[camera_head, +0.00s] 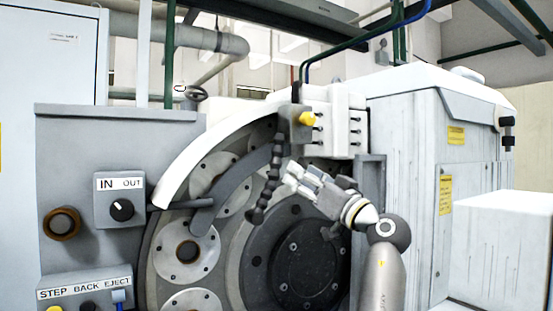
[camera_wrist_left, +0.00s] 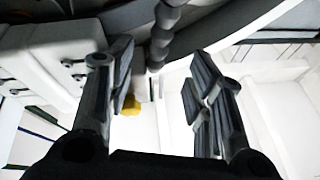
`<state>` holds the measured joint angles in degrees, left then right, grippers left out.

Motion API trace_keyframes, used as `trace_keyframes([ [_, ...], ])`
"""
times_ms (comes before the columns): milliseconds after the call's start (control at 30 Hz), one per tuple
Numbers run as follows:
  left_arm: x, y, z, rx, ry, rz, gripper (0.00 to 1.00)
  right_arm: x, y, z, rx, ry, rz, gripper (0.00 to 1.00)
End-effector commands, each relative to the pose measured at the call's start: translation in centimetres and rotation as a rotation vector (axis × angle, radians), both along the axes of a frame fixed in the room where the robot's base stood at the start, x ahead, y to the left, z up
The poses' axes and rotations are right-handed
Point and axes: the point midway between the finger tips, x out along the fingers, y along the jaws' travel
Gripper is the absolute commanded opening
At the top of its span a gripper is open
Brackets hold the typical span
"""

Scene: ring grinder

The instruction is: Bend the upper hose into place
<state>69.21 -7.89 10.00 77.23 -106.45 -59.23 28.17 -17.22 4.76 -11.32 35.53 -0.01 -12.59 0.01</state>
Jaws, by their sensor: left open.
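The upper hose (camera_head: 272,172) is a dark, segmented hose. It hangs from the block with the yellow knob (camera_head: 307,118), slants down and left in front of the grinder's round face, and ends in a nozzle (camera_head: 256,215). My left gripper (camera_head: 288,180) is just right of the hose's middle, with its fingers pointing left toward it. In the left wrist view, the gripper (camera_wrist_left: 165,85) has its fingers spread apart with nothing clamped. The hose (camera_wrist_left: 166,35) comes down from the top edge toward the gap between them. Whether a finger touches it I cannot tell. My right gripper is not in view.
The grinder's disc (camera_head: 303,262) is close behind and below the gripper. A curved white guard (camera_head: 205,150) arcs at the upper left. An IN/OUT switch panel (camera_head: 120,200) stands left, and a white cabinet (camera_head: 410,150) right. A white block (camera_head: 337,115) sits above.

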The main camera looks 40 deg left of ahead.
Motion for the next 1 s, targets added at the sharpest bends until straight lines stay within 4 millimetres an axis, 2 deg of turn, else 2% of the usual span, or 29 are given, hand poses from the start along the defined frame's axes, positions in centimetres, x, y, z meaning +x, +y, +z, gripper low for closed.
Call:
trace_keyframes([
  [167, 0.2, 1.8, 1.4, 0.003, -0.002, 0.005, 0.48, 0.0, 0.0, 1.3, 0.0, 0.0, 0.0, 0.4],
  [400, 0.8, 6.0, 3.3, 0.003, -0.001, 0.004, 0.48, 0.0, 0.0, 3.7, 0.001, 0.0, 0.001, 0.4],
  [600, 1.3, 8.7, 4.1, 0.003, 0.0, 0.003, 0.48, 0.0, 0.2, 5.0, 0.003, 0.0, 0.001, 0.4],
  [767, 1.4, 9.6, 4.3, 0.003, 0.0, 0.002, 0.48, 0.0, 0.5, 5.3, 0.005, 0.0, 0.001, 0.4],
  [1000, 1.5, 9.8, 4.2, 0.003, -0.001, 0.001, 0.48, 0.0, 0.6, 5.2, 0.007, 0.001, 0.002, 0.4],
])
